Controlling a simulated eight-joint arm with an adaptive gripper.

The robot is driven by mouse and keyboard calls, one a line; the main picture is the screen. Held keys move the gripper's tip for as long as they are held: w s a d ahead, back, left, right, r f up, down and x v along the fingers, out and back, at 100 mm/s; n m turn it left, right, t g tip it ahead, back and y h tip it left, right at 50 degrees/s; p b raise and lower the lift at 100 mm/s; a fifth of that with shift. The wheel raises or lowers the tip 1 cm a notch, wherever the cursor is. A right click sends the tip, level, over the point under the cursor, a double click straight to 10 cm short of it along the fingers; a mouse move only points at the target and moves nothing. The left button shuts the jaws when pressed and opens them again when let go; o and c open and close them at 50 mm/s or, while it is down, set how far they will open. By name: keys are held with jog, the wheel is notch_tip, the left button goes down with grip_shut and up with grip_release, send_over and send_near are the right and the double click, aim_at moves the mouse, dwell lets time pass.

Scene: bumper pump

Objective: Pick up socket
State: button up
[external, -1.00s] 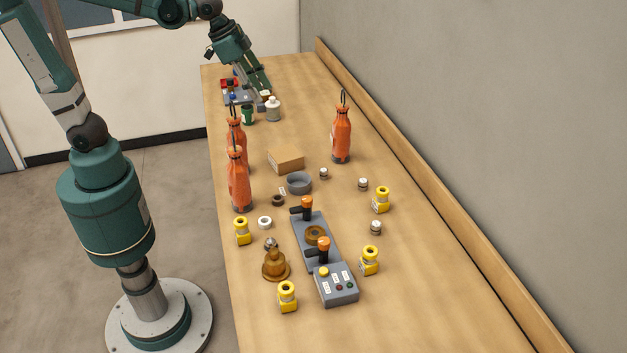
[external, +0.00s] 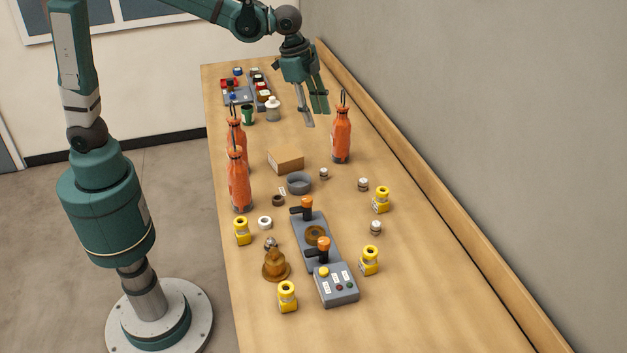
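My gripper (external: 316,118) hangs above the far part of the table, just left of the orange bottle on the right. Its two fingers point down and are spread apart, with nothing visible between them. I cannot tell for sure which item is the socket. Candidates are small pale-and-dark cylinders at the middle (external: 323,173), to its right (external: 363,184) and nearer the camera (external: 376,228). A dark ring (external: 278,200) and a white ring (external: 265,222) lie to their left. All stand clear of my gripper.
Orange bottles stand at right (external: 341,137) and left (external: 239,182). A cardboard box (external: 286,160), a grey bowl (external: 299,183), yellow blocks (external: 380,200), a brass bell-shaped part (external: 275,266) and a grey lever fixture (external: 337,285) crowd the middle. A filled tray (external: 238,98) is at the back. The near right is clear.

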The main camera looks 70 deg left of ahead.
jog(key=w+d+f+m+g, duration=0.1)
jog(key=w+d+f+m, duration=0.2)
jog(key=w+d+f, duration=0.7)
jog(key=m+g, duration=0.2)
jog(key=m, duration=0.1)
send_over(376, 224)
jog(key=shift+y, duration=0.4)
notch_tip(376, 224, down, 13)
jog(key=shift+a+f, duration=0.1)
jog(key=shift+a, duration=0.05)
jog(key=shift+w+d+f, duration=0.1)
jog(key=shift+d+f, duration=0.1)
jog(key=shift+f, duration=0.05)
jog(key=shift+f, duration=1.25)
jog(key=shift+a+f, duration=0.1)
jog(key=shift+f, duration=2.5)
jog(key=c, duration=1)
